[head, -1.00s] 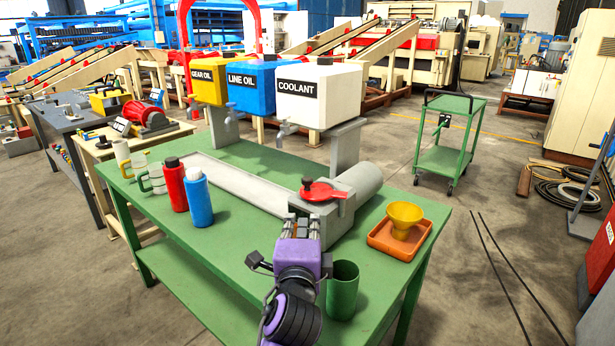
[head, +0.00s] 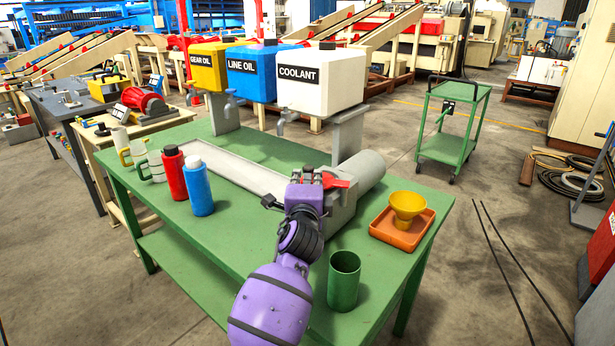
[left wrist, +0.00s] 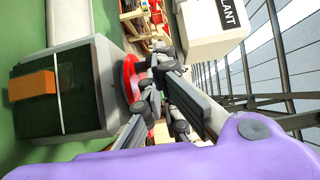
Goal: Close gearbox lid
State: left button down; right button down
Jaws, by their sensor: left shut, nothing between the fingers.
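The gearbox is a grey box (head: 341,213) on the green table, joined to a grey cylinder. Its red lid (head: 337,182) is mostly hidden behind my left gripper in the head view. My left gripper (head: 307,173) is shut and empty, right at the lid. Its fingers (left wrist: 158,82) overlap the lid's edge in the wrist view; I cannot tell whether they touch it. My right gripper is not in view.
The green table (head: 240,235) also holds a yellow funnel (head: 407,207) in an orange tray (head: 400,238), a green cup (head: 344,281), a red bottle (head: 173,174), a blue bottle (head: 197,188) and mugs. A white coolant tank (head: 318,85) stands behind the gearbox.

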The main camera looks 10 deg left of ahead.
aim_at(307, 170)
pick_arm(q)
jog(key=shift+w+a, duration=0.1)
jog(key=shift+w, duration=0.5)
